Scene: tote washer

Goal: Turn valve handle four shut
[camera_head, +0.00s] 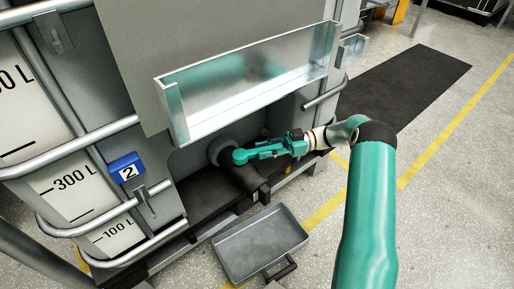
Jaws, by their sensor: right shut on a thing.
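The valve (222,150) is a dark, round body low on the front of the big tank, under the metal trough. A teal lever-like handle (243,156) lies across it and points right, nearly level in the picture. My right gripper (279,149) reaches in from the right and is shut on the handle's outer end. The jaws are small here and partly hide that end. A blue tag (126,168) on the tank reads 2; no number four shows. My left gripper is out of view.
A shiny metal trough (250,88) juts out just above my right gripper. A grey drip tray (262,243) sits below the dark outlet pipe (250,181). Tank cage bars are at left. A black mat (415,85) and open floor lie at right.

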